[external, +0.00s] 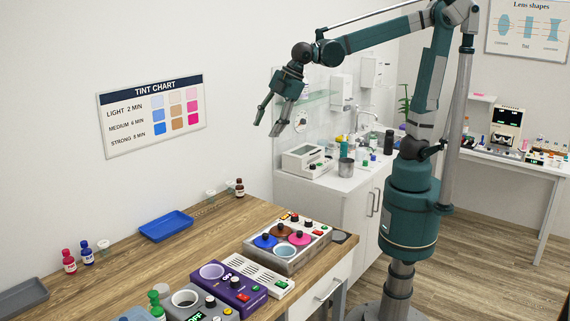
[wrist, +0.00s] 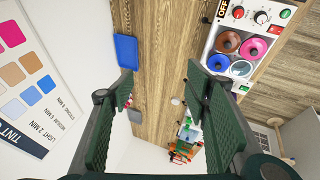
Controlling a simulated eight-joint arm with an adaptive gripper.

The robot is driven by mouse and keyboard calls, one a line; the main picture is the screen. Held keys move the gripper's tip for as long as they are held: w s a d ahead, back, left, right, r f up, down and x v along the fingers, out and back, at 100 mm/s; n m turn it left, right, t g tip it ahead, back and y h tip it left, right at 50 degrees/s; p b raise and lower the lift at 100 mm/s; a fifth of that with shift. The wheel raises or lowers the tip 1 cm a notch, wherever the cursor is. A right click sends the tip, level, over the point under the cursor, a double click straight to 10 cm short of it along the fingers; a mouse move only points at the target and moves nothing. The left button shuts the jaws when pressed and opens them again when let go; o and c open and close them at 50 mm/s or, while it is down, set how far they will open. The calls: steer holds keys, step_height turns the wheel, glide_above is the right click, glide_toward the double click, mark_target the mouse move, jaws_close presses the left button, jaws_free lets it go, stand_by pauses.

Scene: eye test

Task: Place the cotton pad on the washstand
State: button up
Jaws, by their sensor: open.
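A small pale round disc (wrist: 177,101) lies on the wooden table in the wrist view, between my fingers in the picture but far below them; it may be the cotton pad. A pale patch (external: 162,286) near the green bottle in the external view may be the same thing, partly hidden. The washstand (external: 330,214) is the white cabinet with a tap and basin at the back, beyond the table's far end. My gripper (external: 267,127) is open and empty, high above the table's far part, left of the washstand. Its fingers also show in the wrist view (wrist: 160,88).
The wooden table carries a blue tray (external: 166,226), a tinting unit with coloured pots (external: 288,245), a purple heater (external: 228,290) and small bottles (external: 78,256). A boxy device (external: 307,159), a metal cup (external: 346,167) and several bottles crowd the washstand top.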

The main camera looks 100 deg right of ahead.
steer(key=s+d+f+m, duration=0.3)
steer(key=s, duration=0.5)
steer(key=s+d+f+m+t, duration=0.1)
steer(key=s+d+f+m, duration=0.2)
steer(key=s, duration=0.6)
steer(key=s+d+f+m+t, duration=0.1)
steer(key=s+d+f+m, duration=0.2)
steer(key=s, duration=0.5)
steer(key=shift+s+d+f+m, duration=0.2)
steer(key=shift+s+f+m, duration=0.1)
steer(key=shift+f+m, duration=0.4)
steer(key=shift+o, duration=0.5)
